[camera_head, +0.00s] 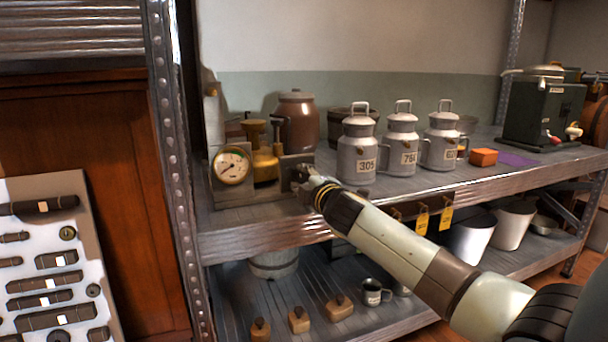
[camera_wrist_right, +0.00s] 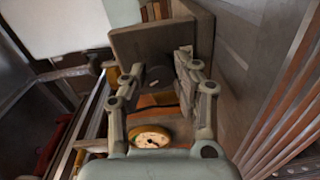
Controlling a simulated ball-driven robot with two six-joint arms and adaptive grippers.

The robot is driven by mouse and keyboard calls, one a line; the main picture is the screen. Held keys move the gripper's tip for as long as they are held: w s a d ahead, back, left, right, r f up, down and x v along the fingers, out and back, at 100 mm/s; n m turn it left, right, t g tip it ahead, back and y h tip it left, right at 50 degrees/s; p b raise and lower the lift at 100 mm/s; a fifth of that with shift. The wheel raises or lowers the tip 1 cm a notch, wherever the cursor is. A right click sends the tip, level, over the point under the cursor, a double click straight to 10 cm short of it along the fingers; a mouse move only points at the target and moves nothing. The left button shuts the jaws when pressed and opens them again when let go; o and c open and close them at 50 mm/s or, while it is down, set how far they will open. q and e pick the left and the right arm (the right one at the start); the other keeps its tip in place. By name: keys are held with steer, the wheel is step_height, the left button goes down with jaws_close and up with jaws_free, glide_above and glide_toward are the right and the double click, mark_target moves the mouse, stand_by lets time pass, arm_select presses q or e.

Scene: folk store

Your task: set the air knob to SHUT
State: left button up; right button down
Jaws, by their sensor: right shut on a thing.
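My right gripper (camera_head: 304,181) reaches in from the right to the grey plate (camera_head: 292,163) beside the brass apparatus on the shelf. In the right wrist view its two fingers (camera_wrist_right: 160,82) are closed around the air knob (camera_wrist_right: 154,76), a small grey round piece in front of a square plate (camera_wrist_right: 150,42). The knob is mostly hidden by my gripper in the head view. No marks or SHUT label can be read, so the knob's setting cannot be told. A round brass gauge (camera_head: 231,166) stands left of the plate; it also shows in the wrist view (camera_wrist_right: 150,137). My left gripper is out of view.
Several numbered metal cans (camera_head: 357,152) stand just right of my gripper, behind my forearm. A brown jar (camera_head: 297,118) is behind the apparatus. An orange block (camera_head: 483,157) and a dark green machine (camera_head: 543,110) are farther right. A metal post (camera_head: 172,150) rises at left.

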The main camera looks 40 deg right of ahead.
steer(key=shift+n, duration=0.7)
steer(key=shift+f+n+p, duration=0.1)
steer(key=shift+n+p, duration=0.25)
steer(key=shift+n, duration=0.75)
